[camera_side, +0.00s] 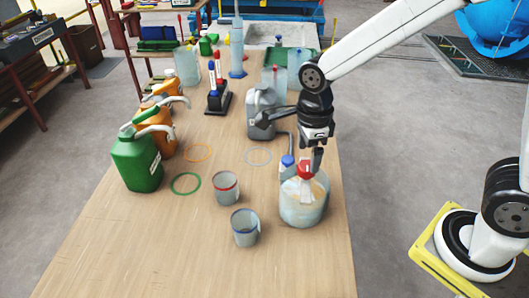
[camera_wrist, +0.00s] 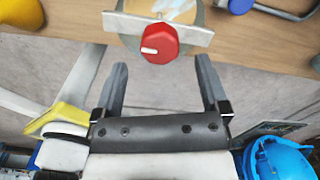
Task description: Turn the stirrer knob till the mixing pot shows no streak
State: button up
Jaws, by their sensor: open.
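The mixing pot (camera_side: 303,213) is a wide clear vessel near the table's right edge. Its contents look pale blue-grey with tan patches, so streaks appear to show. A bar (camera_wrist: 120,25) spans its top and carries the red stirrer knob (camera_side: 305,171). In the wrist view the faceted knob (camera_wrist: 160,45) has a white pointer mark aimed left. My gripper (camera_side: 316,158) is above the pot, close to the knob. In the wrist view its two fingers (camera_wrist: 161,62) are apart, with the knob just beyond and between the tips, not gripped. The pot is cut off at the top there.
A grey jerrycan (camera_side: 262,112) is behind. Green (camera_side: 138,165) and orange cans line the left edge. The table front is clear.

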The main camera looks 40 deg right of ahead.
aim_at(307, 165)
jog(key=shift+f, duration=2.1)
grip_shut()
